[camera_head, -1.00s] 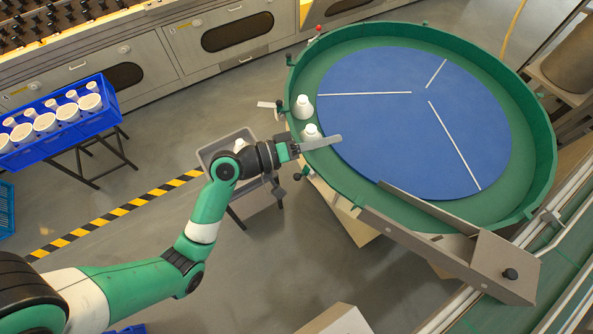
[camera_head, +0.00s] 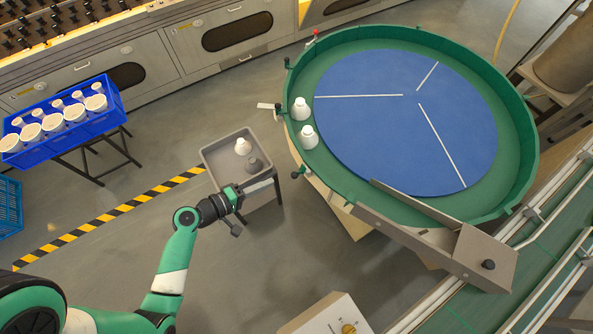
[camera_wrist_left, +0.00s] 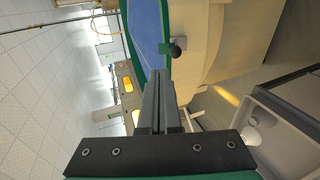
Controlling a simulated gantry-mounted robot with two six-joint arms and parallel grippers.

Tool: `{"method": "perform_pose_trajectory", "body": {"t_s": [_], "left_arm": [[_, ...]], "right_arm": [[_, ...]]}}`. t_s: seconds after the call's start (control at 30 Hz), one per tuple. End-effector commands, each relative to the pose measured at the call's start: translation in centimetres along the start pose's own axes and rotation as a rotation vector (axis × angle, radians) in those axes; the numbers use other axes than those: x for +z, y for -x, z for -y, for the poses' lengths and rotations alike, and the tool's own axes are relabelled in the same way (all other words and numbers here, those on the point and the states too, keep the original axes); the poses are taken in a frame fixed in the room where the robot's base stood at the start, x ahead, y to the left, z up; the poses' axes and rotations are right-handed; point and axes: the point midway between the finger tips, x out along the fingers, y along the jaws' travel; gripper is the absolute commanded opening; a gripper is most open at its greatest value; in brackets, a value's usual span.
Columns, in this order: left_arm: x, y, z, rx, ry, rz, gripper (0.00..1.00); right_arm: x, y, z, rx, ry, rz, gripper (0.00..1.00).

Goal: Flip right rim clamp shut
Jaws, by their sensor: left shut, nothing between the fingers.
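A green round rim surrounds a blue turntable (camera_head: 370,130) in the head view. A small clamp with a dark knob (camera_head: 296,175) sits on the rim's near-left outer side. A clamp with a dark knob (camera_wrist_left: 176,48) also shows on the green rim in the left wrist view. Another clamp with a pale lever (camera_head: 268,106) sits farther up the left side. I cannot tell which is the right rim clamp, or how far each is closed. My left gripper (camera_head: 274,182) is shut and empty, just left of the near clamp and outside the rim.
A grey tray (camera_head: 205,160) on a stand, holding a white bulb (camera_head: 243,147) and a dark item, is close behind my left gripper. Two white bulbs (camera_head: 308,138) stand inside the rim. A metal chute (camera_head: 425,238) crosses the near rim. A blue crate (camera_head: 110,96) stands left.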

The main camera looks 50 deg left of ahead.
Motion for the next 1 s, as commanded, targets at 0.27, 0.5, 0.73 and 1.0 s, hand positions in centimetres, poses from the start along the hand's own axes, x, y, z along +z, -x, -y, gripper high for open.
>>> {"method": "perform_pose_trajectory", "body": {"t_s": [0.27,0.5,0.73,1.0], "left_arm": [[0.2,-6.1,0.1,0.003,-0.003,0.006,0.0],[0.1,-10.6,0.1,0.003,-0.001,0.002,0.0],[0.0,-12.2,0.0,0.002,-0.001,0.0,0.0],[0.0,-12.2,0.0,0.002,0.0,0.0,0.0]], "right_arm": [[1.1,1.2,0.0,0.0,0.0,0.0,0.5],[1.7,1.9,0.0,0.0,0.0,0.0,0.5],[1.9,2.1,0.0,0.0,0.0,0.0,0.5],[1.9,2.1,0.0,0.0,0.0,0.0,0.5]]}}
